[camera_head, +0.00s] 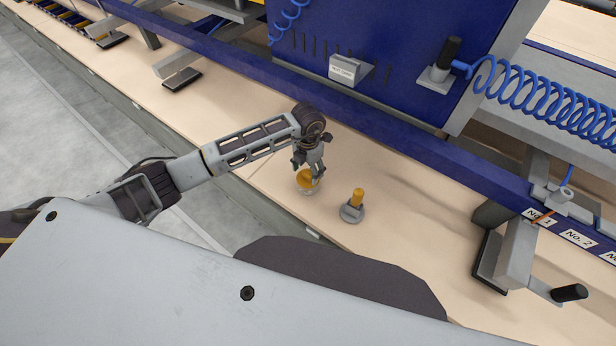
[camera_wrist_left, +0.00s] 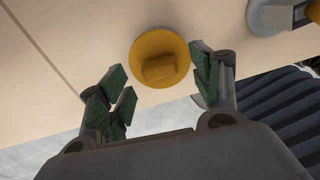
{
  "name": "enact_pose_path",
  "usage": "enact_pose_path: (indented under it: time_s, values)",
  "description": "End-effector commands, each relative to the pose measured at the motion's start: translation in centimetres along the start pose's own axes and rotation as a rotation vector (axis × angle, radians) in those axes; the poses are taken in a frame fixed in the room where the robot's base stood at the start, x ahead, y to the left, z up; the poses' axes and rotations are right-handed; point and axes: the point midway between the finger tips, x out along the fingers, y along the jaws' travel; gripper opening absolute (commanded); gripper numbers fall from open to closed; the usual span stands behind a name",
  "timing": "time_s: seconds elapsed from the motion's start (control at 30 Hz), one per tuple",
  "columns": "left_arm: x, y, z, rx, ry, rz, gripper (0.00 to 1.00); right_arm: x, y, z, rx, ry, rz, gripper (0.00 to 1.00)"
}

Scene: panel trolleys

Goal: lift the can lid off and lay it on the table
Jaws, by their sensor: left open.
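The can lid (camera_head: 305,176) is a round yellow disc; in the left wrist view the lid (camera_wrist_left: 160,57) shows a raised block-like knob at its middle. It sits on a small pale can (camera_head: 309,189), mostly hidden under it in the head view. My left gripper (camera_head: 311,169) is at the lid, coming from above and behind it in the head view. In the left wrist view its green-padded fingers (camera_wrist_left: 160,88) are spread wide, with the lid between and just beyond their tips. Nothing is held. My right gripper is not in view.
A grey round-based piece with a yellow upright handle (camera_head: 357,197) stands close to the right of the can. The beige table (camera_head: 400,245) is clear around them. A blue rail (camera_head: 400,150) and blue panel (camera_head: 370,50) stand behind; a coiled blue hose hangs at the right.

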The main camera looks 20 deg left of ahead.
Motion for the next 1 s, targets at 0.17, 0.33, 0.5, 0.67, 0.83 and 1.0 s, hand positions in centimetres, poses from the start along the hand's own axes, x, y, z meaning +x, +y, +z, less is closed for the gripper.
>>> enact_pose_path:
  time_s: [0.17,0.33,0.5,0.67,0.83,1.0]
  values:
    - [1.8,0.0,0.1,-0.001,0.001,-0.001,0.64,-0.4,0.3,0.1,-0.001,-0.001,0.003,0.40]
    - [2.6,0.0,0.1,0.000,0.000,-0.001,0.64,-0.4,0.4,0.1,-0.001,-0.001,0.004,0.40]
    - [2.6,0.0,0.1,0.000,0.000,-0.001,0.64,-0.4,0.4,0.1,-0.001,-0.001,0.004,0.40]
    - [2.6,0.0,0.1,0.000,0.000,-0.001,0.64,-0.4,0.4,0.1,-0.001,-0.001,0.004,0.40]
    - [2.6,0.1,0.1,0.000,0.000,-0.001,0.57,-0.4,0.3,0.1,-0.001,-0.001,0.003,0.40]
    - [2.6,0.1,0.1,0.000,0.000,0.000,0.35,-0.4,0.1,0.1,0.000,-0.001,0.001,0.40]
